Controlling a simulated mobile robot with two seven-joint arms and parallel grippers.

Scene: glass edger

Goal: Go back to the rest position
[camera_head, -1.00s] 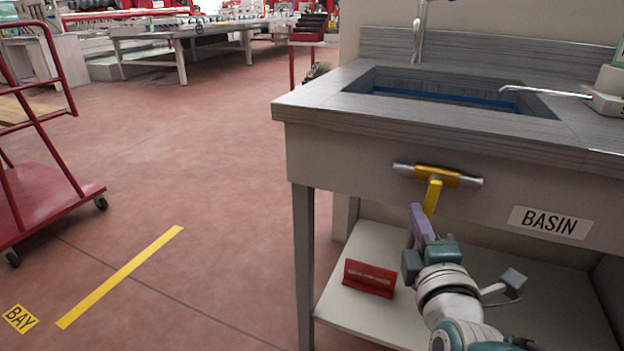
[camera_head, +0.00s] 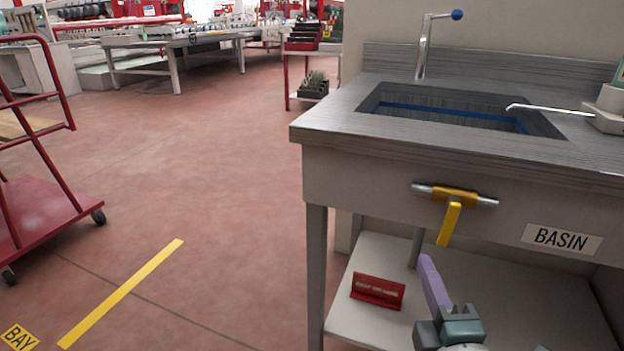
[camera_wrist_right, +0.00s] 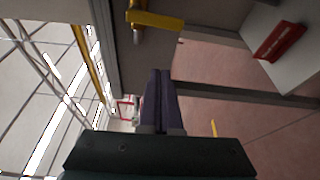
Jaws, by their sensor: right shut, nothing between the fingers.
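My right gripper (camera_head: 427,268) is shut and empty, its purple fingers pointing up at lower right of the head view. It is just below the yellow lever (camera_head: 449,224), with a visible gap in the picture. The lever hangs down from a yellow and silver fitting (camera_head: 455,194) on the front of the basin counter (camera_head: 350,178). In the right wrist view the closed purple fingers (camera_wrist_right: 164,80) point up the picture, and the yellow lever (camera_wrist_right: 155,20) lies beyond their tips. My left gripper is not in view.
The sink counter carries a BASIN label (camera_head: 561,239), a tap (camera_head: 423,48) and a lower shelf (camera_head: 480,290) with a red sign block (camera_head: 378,291). A red trolley (camera_head: 40,212) stands at left. The floor between trolley and counter is clear, with a yellow stripe (camera_head: 122,292).

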